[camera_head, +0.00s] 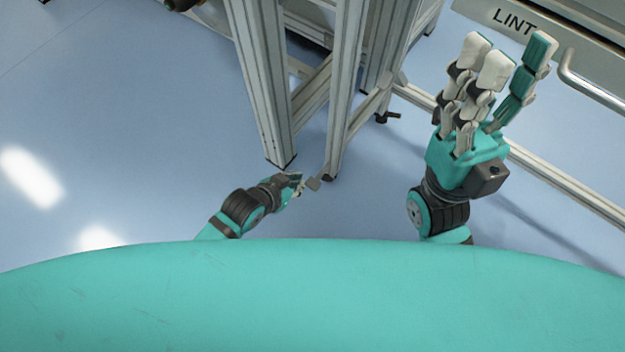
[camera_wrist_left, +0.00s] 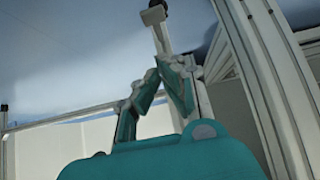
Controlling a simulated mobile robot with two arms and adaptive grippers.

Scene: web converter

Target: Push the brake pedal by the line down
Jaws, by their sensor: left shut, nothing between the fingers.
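The brake pedal appears to be the small grey pad (camera_head: 313,184) low beside the frame leg in the head view. In the left wrist view it seems to be the pale pad (camera_wrist_left: 153,15) on the end of a narrow bar, at the top of the picture. My left gripper (camera_head: 297,183) is shut and empty, just left of the pad; I cannot tell whether it touches. In the left wrist view its teal fingers (camera_wrist_left: 160,72) come together below the pad, over part of the bar. My right gripper (camera_head: 508,70) is open and empty, with its fingers spread upward, at the right.
Aluminium frame legs (camera_head: 262,80) stand close to my left gripper. A grey panel marked "LINT" (camera_head: 512,22) with a rail handle (camera_head: 590,88) is at the upper right. A low beam (camera_head: 560,180) runs along the right. The blue floor (camera_head: 110,120) is clear at left.

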